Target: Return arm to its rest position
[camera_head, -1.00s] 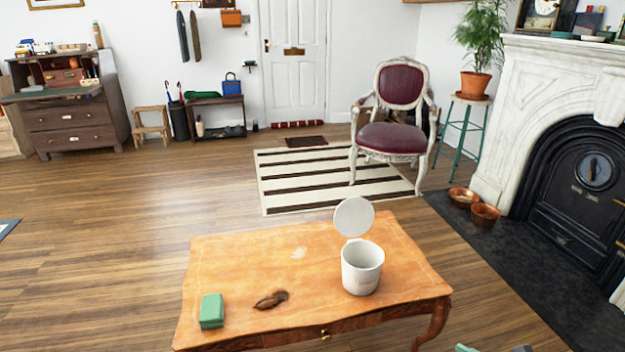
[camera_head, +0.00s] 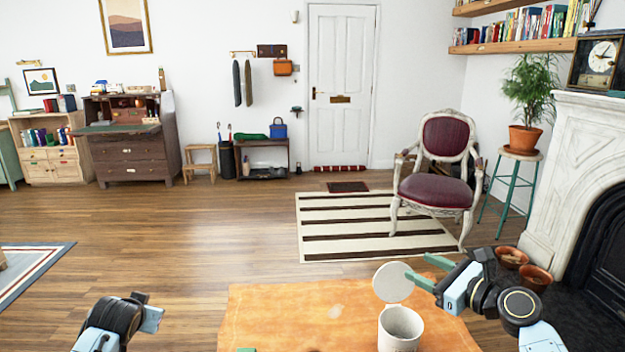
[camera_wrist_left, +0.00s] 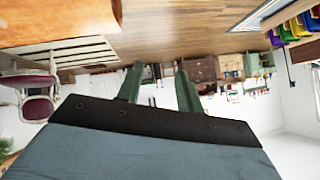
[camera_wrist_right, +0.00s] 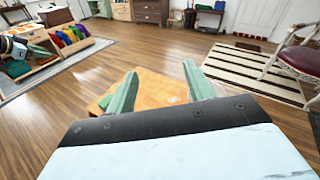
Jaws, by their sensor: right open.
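My right gripper (camera_head: 429,272) is raised at the right of the head view, beside the tilted-up lid of a white canister (camera_head: 400,330) on the wooden table (camera_head: 290,308). Its two green fingers stand apart with nothing between them, as the right wrist view also shows (camera_wrist_right: 160,69). My left arm (camera_head: 118,318) shows at the lower left of the head view, clear of the table; its fingers are not clear there. In the left wrist view the fingers of my left gripper (camera_wrist_left: 157,74) are apart and empty, with the room appearing upside down.
The red armchair (camera_head: 437,190) stands on the striped rug (camera_head: 340,228) beyond the table. The plant stool (camera_head: 510,180), copper bowls (camera_head: 535,278) and white fireplace (camera_head: 570,165) are at the right. The wooden floor left of the table is open.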

